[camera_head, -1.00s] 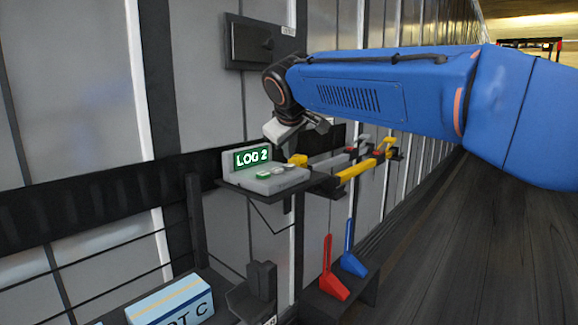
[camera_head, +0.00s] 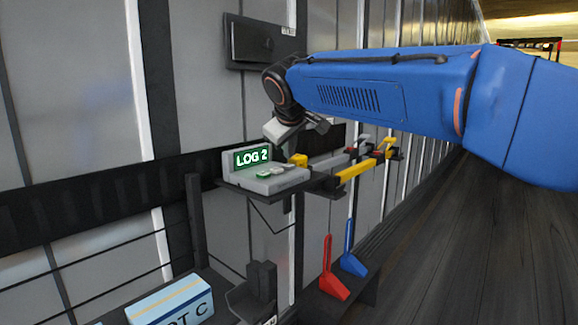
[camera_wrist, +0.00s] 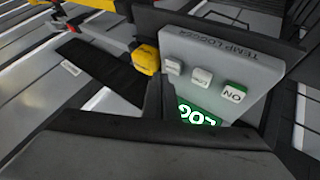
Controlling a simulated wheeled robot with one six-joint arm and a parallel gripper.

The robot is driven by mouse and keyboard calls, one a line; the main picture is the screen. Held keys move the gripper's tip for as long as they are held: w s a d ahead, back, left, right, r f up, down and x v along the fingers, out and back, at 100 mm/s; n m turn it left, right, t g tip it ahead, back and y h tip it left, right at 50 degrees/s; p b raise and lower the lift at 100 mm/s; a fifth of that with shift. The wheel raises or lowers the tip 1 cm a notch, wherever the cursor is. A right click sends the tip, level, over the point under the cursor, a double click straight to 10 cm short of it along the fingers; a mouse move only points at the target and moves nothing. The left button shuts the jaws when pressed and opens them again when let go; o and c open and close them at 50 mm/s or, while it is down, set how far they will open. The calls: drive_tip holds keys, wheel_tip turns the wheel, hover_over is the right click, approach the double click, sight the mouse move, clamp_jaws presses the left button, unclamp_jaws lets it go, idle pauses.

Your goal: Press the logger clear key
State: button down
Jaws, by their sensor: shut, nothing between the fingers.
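In the wrist view the logger (camera_wrist: 215,50) shows a row of three keys: a green-topped ON key (camera_wrist: 235,91), a white middle key (camera_wrist: 201,77) and a white end key (camera_wrist: 173,66). The labels on the white keys are too small to read surely. My gripper (camera_wrist: 156,90) is shut and empty, its dark tip close beside the end key. In the head view it hangs just above the logger's right side; contact cannot be told.
A yellow block (camera_head: 298,160) stands right beside the logger. Yellow and grey bars (camera_head: 357,170) run farther right along the wall. A dark box (camera_head: 255,40) is mounted above. Red (camera_head: 331,280) and blue (camera_head: 352,262) levers and a blue-white carton (camera_head: 172,305) are below.

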sight(290, 166)
drive_tip(key=shift+f, duration=0.1)
drive_tip(key=shift+f, duration=0.3)
drive_tip(key=shift+f, duration=0.5)
idle(1.2)
drive_tip(key=shift+r, duration=0.95)
drive_tip(key=shift+r, duration=2.5)
